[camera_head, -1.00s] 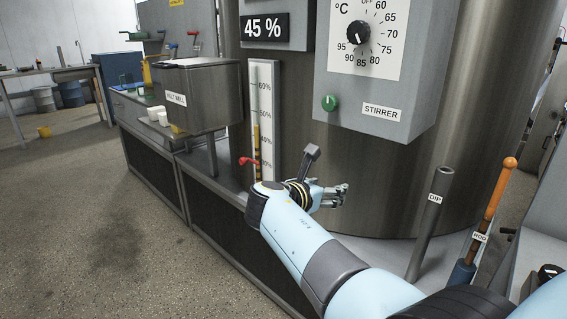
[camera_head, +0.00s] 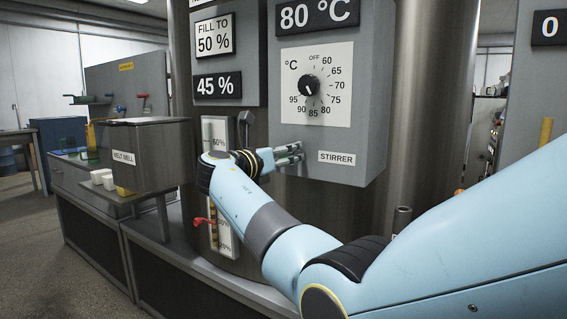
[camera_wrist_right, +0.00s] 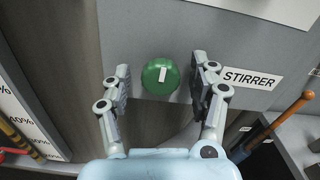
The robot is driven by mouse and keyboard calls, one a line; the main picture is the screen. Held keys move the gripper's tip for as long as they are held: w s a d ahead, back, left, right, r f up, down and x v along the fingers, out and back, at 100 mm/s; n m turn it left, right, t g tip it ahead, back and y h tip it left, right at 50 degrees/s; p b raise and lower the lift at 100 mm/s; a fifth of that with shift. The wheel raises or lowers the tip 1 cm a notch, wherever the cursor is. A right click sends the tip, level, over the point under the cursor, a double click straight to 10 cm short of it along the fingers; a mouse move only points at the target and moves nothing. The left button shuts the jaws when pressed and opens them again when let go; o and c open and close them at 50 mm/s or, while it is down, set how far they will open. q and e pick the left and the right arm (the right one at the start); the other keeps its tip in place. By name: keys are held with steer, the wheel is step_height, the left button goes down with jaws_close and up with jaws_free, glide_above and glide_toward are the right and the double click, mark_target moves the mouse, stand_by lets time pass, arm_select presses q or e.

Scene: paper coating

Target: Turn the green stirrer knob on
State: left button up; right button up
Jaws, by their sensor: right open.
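The green stirrer knob (camera_wrist_right: 160,76) is on the grey control panel, left of the STIRRER label (camera_wrist_right: 250,78) in the right wrist view. Its white mark is near upright, tilted slightly. My right gripper (camera_wrist_right: 163,82) is open, with one finger on each side of the knob; I cannot tell whether either touches it. In the head view my right gripper (camera_head: 290,154) is in front of the panel's lower left, beside the STIRRER label (camera_head: 337,158), and hides the knob. My left gripper is not in view.
Above is a temperature dial (camera_head: 309,85) under an 80 °C display (camera_head: 318,14). A 45 % display (camera_head: 218,86) is to the left. A melt well box (camera_head: 145,155), a red valve handle (camera_head: 203,221) and a level gauge (camera_head: 224,243) are on the left.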

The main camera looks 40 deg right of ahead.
steer(key=shift+w+d, duration=0.1)
steer(key=shift+d, duration=0.15)
steer(key=shift+r, duration=0.1)
steer(key=c, duration=1.2)
